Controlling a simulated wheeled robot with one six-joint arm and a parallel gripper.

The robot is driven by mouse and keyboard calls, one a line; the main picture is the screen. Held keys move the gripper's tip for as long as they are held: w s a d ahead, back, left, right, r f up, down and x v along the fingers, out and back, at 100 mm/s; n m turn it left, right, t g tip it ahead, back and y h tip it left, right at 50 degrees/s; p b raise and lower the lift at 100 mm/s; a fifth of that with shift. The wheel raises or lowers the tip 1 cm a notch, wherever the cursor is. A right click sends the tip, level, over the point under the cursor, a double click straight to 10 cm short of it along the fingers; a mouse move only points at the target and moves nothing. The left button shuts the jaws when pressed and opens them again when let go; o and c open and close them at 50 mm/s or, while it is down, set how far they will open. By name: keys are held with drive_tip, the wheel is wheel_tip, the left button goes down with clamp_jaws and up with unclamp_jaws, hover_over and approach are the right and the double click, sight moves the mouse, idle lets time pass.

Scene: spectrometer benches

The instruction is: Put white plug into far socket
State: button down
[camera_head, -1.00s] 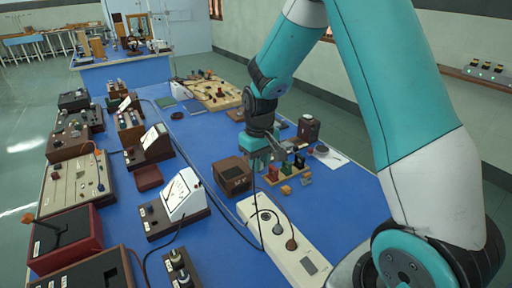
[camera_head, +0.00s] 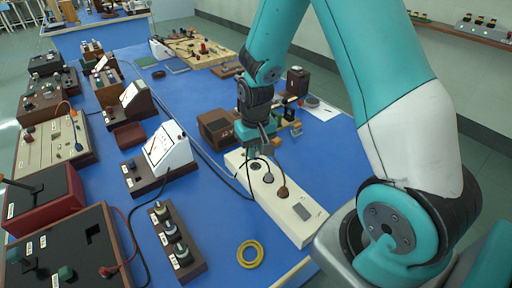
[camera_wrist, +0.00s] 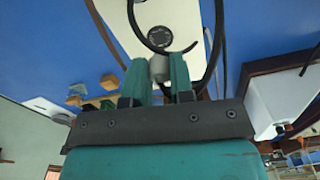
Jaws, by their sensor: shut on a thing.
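My gripper (camera_head: 257,150) is shut on the white plug, just above the far end of the white socket strip (camera_head: 312,228). In the wrist view the pale plug (camera_wrist: 159,68) sits between the teal fingers (camera_wrist: 158,82). The round dark far socket (camera_wrist: 160,39) shows just beyond the plug tip; the picture does not show contact. A black cable loops around it. Nearer along the strip are a grey round piece (camera_head: 268,178) and a brown plug (camera_head: 283,192).
A brown box (camera_head: 216,127) stands left of the gripper, and small wooden blocks (camera_head: 296,129) lie to its right. A white-faced meter (camera_head: 165,148) is farther left. A yellow ring (camera_head: 250,253) lies on the blue bench near the front edge. Black cables cross the bench beside the strip.

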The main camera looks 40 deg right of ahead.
drive_tip(key=shift+f+b, duration=1.35)
drive_tip(key=shift+f, duration=0.65)
drive_tip(key=c, duration=0.9)
unclamp_jaws()
drive_tip(key=shift+r, duration=0.1)
wheel_tip(320, 180, up, 17)
drive_tip(key=shift+r, duration=0.15)
drive_tip(key=s+a+r+n+y, duration=0.2)
drive_tip(key=s+a+n, duration=0.2)
drive_tip(key=s+a, duration=0.5)
drive_tip(key=s+a+r+n+y, duration=0.2)
drive_tip(key=s+a+n, duration=0.3)
drive_tip(key=s+a, duration=0.3)
drive_tip(key=s+r, duration=0.1)
drive_tip(key=s, duration=0.1)
drive_tip(key=shift+s+a, duration=0.35)
drive_tip(key=shift+s, duration=0.05)
